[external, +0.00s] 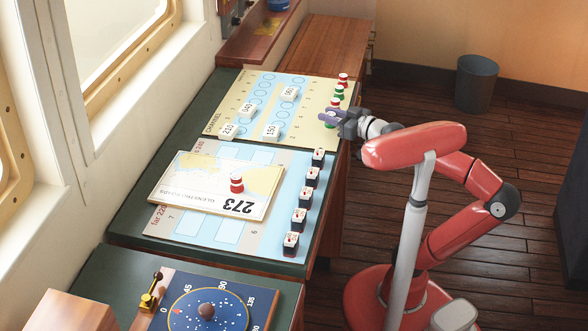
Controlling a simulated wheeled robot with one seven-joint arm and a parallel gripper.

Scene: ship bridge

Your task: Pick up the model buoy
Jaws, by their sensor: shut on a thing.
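My gripper (326,115) is at the right edge of the yellow and blue chart board (222,114), shut on a small model buoy (331,124). Green shows on this buoy below the fingers; the fingers hide its middle. It appears to be at or just above the board; I cannot tell which. Another red model buoy (236,183) stands on the card marked 273 (190,206) on the nearer board.
White numbered blocks (271,131) stand on the far board. Several dark-and-white blocks (299,220) line the nearer board's right edge. A round blue dial (207,311) and a brass piece (152,292) are at the front. A bin (477,83) stands on the clear floor.

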